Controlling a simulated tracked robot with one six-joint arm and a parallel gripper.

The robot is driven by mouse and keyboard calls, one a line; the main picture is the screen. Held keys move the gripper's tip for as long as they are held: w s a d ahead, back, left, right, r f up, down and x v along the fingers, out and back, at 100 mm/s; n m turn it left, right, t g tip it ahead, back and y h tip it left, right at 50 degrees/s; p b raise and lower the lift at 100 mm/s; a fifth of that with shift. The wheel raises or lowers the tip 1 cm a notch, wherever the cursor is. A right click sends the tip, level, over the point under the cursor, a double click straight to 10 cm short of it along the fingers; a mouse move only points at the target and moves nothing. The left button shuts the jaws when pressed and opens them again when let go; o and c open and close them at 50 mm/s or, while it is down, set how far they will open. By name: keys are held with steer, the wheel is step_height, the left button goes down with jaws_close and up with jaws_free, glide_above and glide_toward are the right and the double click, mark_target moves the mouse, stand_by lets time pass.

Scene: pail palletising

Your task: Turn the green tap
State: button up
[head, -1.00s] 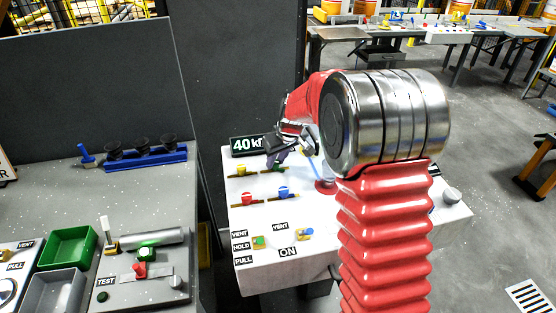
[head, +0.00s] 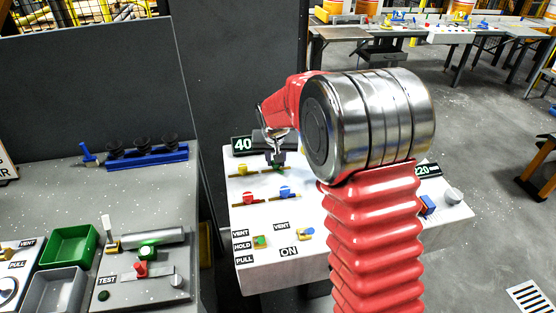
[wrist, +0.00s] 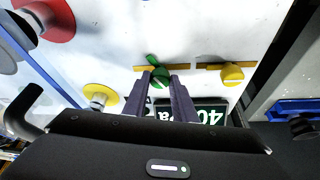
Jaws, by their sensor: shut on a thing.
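The green tap (wrist: 160,74) sits on a brass pipe of the white panel. In the wrist view its green handle lies between the two dark fingertips of my gripper (wrist: 161,82). My gripper is shut on it. In the head view my gripper (head: 277,157) reaches down to the panel's back row, and it mostly hides the tap.
Red (head: 248,197) and blue (head: 285,191) taps sit in front. A display (head: 242,144) stands behind.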

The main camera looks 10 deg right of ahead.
steer(key=shift+w+a+m+g+h, duration=0.1)
steer(key=shift+m+g+h, duration=0.3)
steer(key=shift+m, duration=1.1)
steer(key=shift+w+a+m+g+h, duration=0.1)
steer(key=shift+m+h, duration=0.5)
steer(key=shift+m, duration=0.9)
steer(key=o, duration=1)
steer(key=shift+o, duration=0.2)
steer(key=v, duration=1.3)
steer(key=shift+r, duration=0.4)
steer(key=shift+a, duration=0.15)
